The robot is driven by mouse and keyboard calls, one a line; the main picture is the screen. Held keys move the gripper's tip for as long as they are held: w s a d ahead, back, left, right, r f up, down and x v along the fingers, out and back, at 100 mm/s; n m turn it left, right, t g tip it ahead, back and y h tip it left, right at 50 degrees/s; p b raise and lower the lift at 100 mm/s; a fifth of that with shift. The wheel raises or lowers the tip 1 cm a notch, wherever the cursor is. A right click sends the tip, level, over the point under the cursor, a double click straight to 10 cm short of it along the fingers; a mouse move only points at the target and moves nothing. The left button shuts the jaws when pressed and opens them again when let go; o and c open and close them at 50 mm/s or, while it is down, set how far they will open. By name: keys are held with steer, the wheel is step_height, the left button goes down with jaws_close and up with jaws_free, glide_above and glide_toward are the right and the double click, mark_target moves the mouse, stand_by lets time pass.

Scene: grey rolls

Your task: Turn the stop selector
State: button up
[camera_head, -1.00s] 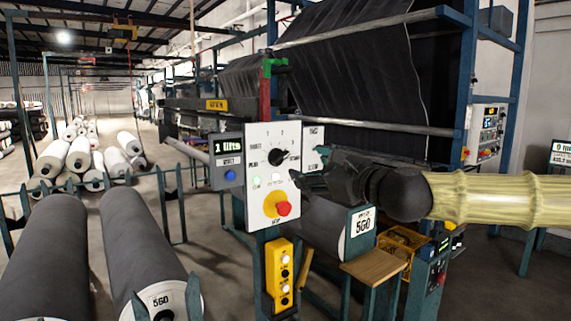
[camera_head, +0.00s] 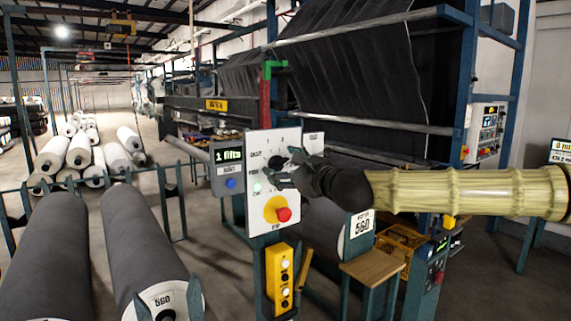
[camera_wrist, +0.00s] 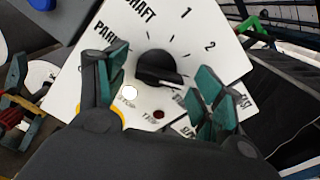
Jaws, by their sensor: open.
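The stop selector is a black rotary knob (camera_wrist: 158,68) on a white control panel (camera_head: 259,150), with printed words and numbers around it. In the head view the knob (camera_head: 275,162) is partly visible just above my gripper (camera_head: 283,177). In the wrist view my gripper (camera_wrist: 155,95) is open, its green-padded fingers apart on either side of the panel's lower middle. The knob lies just beyond and between the fingertips. I cannot tell whether either finger touches it. The knob's pointer appears to aim toward the lower right in the wrist view.
A red button on a yellow base (camera_head: 278,211) sits low on the panel. A grey display box (camera_head: 229,168) with a blue button adjoins the panel's left. A yellow button box (camera_head: 283,280) hangs below. Large grey rolls (camera_head: 140,240) lie at left.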

steer(key=c, duration=1)
